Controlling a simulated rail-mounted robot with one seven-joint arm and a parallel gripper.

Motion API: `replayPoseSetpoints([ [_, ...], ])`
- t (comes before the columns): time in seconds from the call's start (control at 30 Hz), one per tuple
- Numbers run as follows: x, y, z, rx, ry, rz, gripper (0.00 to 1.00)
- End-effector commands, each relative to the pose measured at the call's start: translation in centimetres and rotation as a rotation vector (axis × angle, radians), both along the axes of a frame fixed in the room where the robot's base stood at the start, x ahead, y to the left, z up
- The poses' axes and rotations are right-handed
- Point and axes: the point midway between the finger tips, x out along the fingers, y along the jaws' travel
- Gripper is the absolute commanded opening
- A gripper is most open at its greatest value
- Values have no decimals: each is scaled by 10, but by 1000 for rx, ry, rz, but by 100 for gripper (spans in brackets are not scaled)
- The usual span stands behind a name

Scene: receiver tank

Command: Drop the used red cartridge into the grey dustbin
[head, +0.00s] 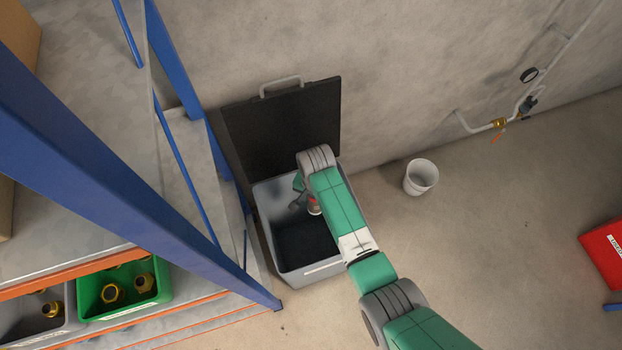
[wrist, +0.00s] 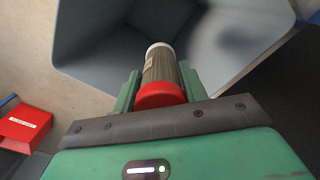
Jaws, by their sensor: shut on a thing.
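The used red cartridge (wrist: 161,76) has a red end cap, a ribbed grey-brown body and a pale far end. My gripper (wrist: 160,85) is shut on it, with a green finger on each side. In the head view only a small red part of the cartridge (head: 314,205) shows beside my arm. The grey dustbin (head: 262,215) stands on the floor with its dark lid raised against the wall. The cartridge is over the bin's opening, and the bin's walls (wrist: 95,45) surround it in the wrist view. My arm hides part of the bin's right side.
A blue-posted shelf (head: 215,235) with a green crate (head: 90,296) of brass fittings stands close on the left. A white bucket (head: 420,177) stands right of the bin. A red box (head: 603,252) lies at far right. Floor between them is clear.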

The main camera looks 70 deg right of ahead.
Motion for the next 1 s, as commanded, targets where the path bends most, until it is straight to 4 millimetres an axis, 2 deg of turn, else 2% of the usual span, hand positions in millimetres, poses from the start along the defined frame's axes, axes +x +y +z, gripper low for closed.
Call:
replayPoseSetpoints([
  [0.17, 0, 0, 2, 0, 0, 0, 17],
  [0.2, 0, 0, 2, 0, 0, 0, 50],
  [0.3, 0, 0, 2, 0, 0, 0, 68],
  [0.57, 0, 0, 3, 0, 0, 0, 68],
  [0.67, 0, 0, 17, 0, 0, 0, 68],
  [0.9, 0, 0, 66, -1, -1, 1, 68],
  [1.0, 0, 0, 76, 0, 0, 0, 68],
])
